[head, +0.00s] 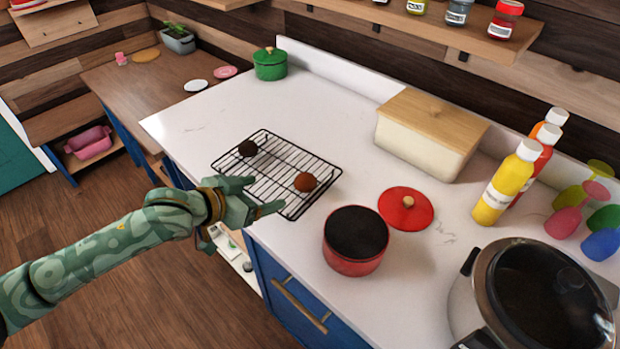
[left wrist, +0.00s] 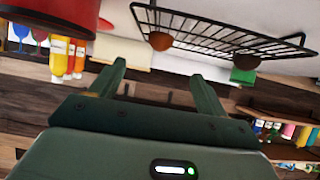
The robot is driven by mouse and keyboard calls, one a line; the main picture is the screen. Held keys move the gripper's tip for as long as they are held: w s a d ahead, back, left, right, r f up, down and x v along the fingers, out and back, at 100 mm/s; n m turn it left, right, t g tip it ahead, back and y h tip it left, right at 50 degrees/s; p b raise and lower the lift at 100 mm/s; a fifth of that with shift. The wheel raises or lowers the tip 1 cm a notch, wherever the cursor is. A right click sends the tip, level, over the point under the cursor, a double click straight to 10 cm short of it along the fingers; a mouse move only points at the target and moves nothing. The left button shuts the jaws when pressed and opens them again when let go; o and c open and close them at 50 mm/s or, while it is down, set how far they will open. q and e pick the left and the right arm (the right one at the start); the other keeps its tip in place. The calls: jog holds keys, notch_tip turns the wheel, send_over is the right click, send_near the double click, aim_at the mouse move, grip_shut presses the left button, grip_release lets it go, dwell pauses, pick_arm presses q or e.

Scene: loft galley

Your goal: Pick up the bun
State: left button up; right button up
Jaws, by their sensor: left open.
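A brown round bun (head: 305,182) sits on the near right part of a black wire rack (head: 283,206) on the white counter. A darker round thing (head: 247,148), perhaps another bun, sits on the rack's far left part. My left gripper (head: 266,194) is open and empty at the rack's left front edge, left of the brown bun and apart from it. In the left wrist view, the brown bun (left wrist: 160,41) and the dark one (left wrist: 246,61) show on the rack beyond the spread fingers (left wrist: 162,76). My right gripper is not in view.
A red pot (head: 356,262) stands right of the rack, with its red lid (head: 406,208) beside it. A cream box with a wooden lid (head: 426,142), a yellow bottle (head: 505,185) and a large cooker (head: 470,300) stand further right.

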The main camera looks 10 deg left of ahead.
pick_arm(q)
jog(key=b, duration=0.2)
send_near(299, 183)
jog(key=x, duration=0.4)
jog(key=shift+w+d+f, duration=0.1)
jog(key=shift+w+f, duration=0.05)
jog(key=shift+w+d+f, duration=0.1)
jog(key=shift+w, duration=0.05)
jog(key=b+x, duration=0.1)
jog(key=x, duration=0.3)
jog(key=shift+w+d+f+b, duration=0.2)
jog(key=shift+w+b, duration=0.05)
jog(key=shift+b, duration=0.1)
jog(key=shift+w+d+f, duration=0.1)
jog(key=shift+w+d, duration=0.05)
jog(key=shift+w, duration=0.1)
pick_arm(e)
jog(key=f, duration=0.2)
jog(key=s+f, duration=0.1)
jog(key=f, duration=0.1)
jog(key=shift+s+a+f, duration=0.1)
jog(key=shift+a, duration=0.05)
pick_arm(q)
jog(key=c, duration=1.1)
